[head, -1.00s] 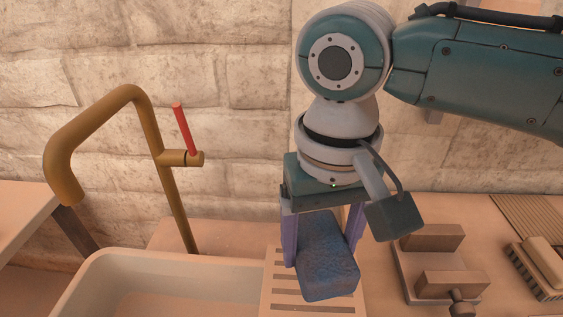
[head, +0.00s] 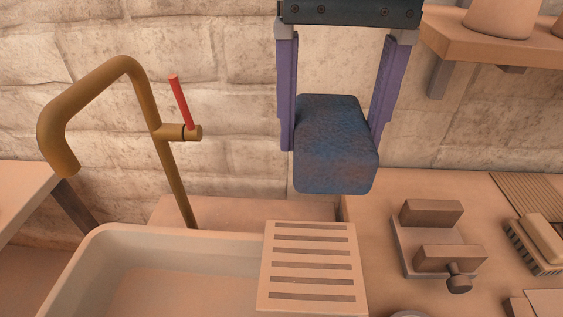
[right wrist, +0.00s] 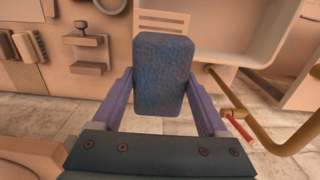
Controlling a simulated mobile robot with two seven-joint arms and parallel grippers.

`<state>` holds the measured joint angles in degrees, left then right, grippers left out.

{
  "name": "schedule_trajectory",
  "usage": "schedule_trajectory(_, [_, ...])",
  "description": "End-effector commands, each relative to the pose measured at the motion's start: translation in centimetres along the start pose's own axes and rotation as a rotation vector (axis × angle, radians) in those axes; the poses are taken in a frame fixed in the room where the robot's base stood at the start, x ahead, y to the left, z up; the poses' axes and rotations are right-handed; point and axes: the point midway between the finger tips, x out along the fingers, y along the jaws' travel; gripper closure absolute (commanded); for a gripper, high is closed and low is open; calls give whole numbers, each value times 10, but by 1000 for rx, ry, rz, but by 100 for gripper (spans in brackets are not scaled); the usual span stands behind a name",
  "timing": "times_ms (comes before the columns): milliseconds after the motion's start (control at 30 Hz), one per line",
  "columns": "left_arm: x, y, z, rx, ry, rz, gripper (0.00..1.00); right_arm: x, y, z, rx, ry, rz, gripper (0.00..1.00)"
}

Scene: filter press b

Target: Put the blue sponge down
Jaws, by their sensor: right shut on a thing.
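The blue sponge (head: 336,145) is a rounded block held between the two purple fingers of my right gripper (head: 334,138). In the head view it hangs in the air, in front of the stone wall and above the slatted rack. In the right wrist view the sponge (right wrist: 164,75) fills the space between the fingers of the right gripper (right wrist: 163,95). My left gripper is in neither view.
The slatted rack (head: 312,228) lies bare at the right edge of the sink (head: 115,232). A brass tap (head: 168,165) with a red lever stands behind the sink. A press-like block fixture (head: 432,213) and a brush (head: 541,238) are on the counter. A wooden shelf (head: 490,47) is upper right.

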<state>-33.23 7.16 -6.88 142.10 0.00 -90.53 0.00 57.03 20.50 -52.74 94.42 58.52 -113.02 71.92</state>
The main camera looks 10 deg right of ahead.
Motion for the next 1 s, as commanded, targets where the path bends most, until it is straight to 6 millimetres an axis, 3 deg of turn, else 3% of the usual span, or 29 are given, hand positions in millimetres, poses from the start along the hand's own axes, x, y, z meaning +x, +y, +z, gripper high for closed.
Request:
schedule_trajectory(67, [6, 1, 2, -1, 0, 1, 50, 1, 1, 1, 14, 2, 2, 77])
schedule_trajectory(133, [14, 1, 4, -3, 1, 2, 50, 14, 2, 2, 21, -1, 4, 77])
schedule_trajectory(267, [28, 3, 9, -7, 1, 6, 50, 53, 3, 3, 21, -3, 6, 77])
schedule_trajectory(533, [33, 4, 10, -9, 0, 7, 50, 123, 4, 2, 21, 1, 7, 77])
schedule_trajectory(1000, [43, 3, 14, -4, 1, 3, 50, 184, 3, 1, 19, 4, 6, 77])
